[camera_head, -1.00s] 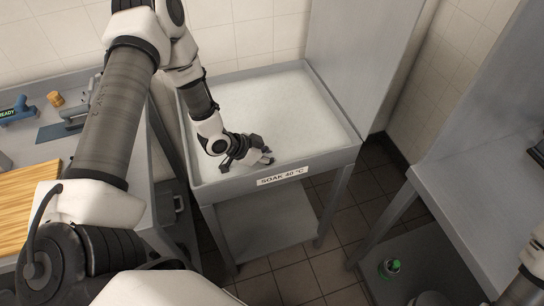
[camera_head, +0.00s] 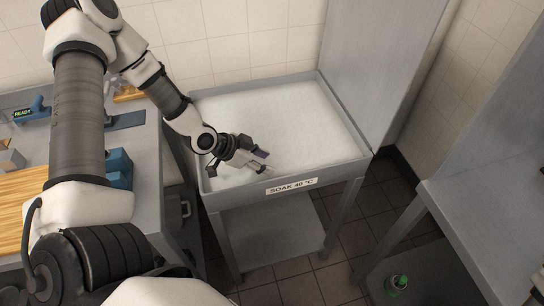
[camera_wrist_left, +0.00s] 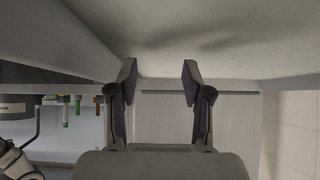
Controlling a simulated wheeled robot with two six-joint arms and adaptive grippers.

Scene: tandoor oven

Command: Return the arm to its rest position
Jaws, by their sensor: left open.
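My left arm comes in from the left in the head view and reaches over the soak sink (camera_head: 214,183). My left gripper (camera_head: 264,162) is over the front part of the sink, close to its front rim. Whether it touches the pale contents is hard to tell. In the left wrist view the two fingers of the left gripper (camera_wrist_left: 159,75) stand apart with nothing between them. My right gripper does not show.
A label (camera_head: 292,186) reading SOAK 40 °C is on the sink's front. Tall grey panel (camera_head: 375,60) at the sink's right; a green-topped bottle (camera_head: 399,282) stands lower right.

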